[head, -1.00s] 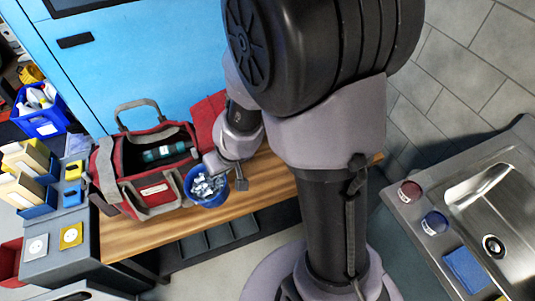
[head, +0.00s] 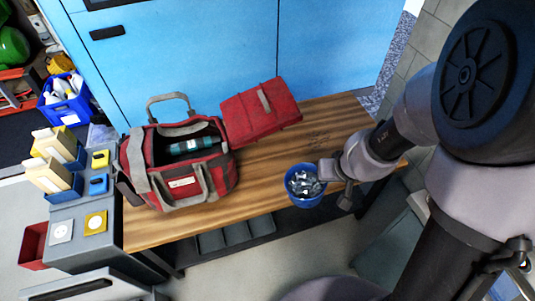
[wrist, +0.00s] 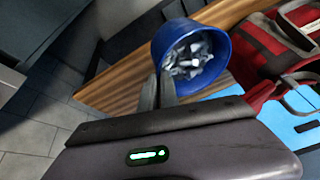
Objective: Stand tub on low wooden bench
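The tub (head: 305,202) is small, round and blue, filled with grey metal pieces. My gripper (head: 327,175) holds it at the rim from the right in the head view. In the wrist view the two fingers (wrist: 158,90) are closed on the near wall of the tub (wrist: 206,87), which is roughly upright. The tub appears over the front edge of the low wooden bench (head: 262,158). The bench also shows in the wrist view (wrist: 118,88). The tub's underside is hidden, and I cannot tell its height over the wood.
An open red tool bag (head: 180,185) with a green bottle (head: 192,146) stands on the bench's left part, its red flap (head: 260,110) spread behind. The wood right of the flap is bare. A blue cabinet (head: 220,50) stands behind. A grey counter (head: 80,232) adjoins at left.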

